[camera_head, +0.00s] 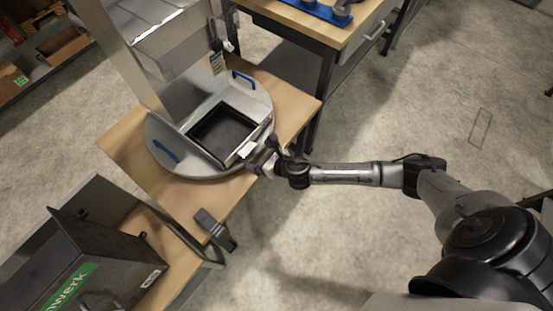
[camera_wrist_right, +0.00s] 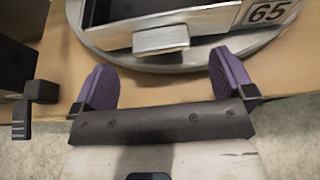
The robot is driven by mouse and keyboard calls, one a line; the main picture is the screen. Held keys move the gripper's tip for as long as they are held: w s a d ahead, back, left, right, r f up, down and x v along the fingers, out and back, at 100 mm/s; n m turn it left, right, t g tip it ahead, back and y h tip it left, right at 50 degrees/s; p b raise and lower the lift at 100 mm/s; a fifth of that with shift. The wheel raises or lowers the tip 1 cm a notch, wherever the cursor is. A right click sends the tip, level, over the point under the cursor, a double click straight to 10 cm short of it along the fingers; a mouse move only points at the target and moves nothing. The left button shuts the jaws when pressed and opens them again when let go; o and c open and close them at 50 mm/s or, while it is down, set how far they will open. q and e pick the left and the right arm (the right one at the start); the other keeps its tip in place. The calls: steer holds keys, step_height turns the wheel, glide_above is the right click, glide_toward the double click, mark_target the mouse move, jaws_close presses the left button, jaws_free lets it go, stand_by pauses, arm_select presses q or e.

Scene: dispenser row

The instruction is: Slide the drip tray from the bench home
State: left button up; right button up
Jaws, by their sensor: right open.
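The drip tray (camera_head: 222,135) is a square, dark-floored tray with a pale metal rim, at the foot of the tall steel dispenser (camera_head: 155,60). It sits on a round grey base plate (camera_head: 165,136) with blue handles. Its metal front handle (camera_head: 247,149) faces my right gripper (camera_head: 264,158). In the right wrist view the handle (camera_wrist_right: 161,39) lies just ahead of my right gripper (camera_wrist_right: 167,78), whose purple-padded fingers are spread wide with nothing between them. The fingers do not touch the handle. How far the tray is seated is unclear. My left gripper is out of view.
The wooden bench (camera_head: 290,100) carries the base plate. A dark clamp-like fitting (camera_head: 214,228) sits at the bench's near edge. A dark box with a green label (camera_head: 80,280) stands at lower left. Another table (camera_head: 320,35) is behind. Floor to the right is open.

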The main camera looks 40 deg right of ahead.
steer(key=p+v, duration=0.1)
steer(key=v, duration=0.8)
steer(key=shift+p, duration=0.4)
steer(key=shift+r, duration=0.1)
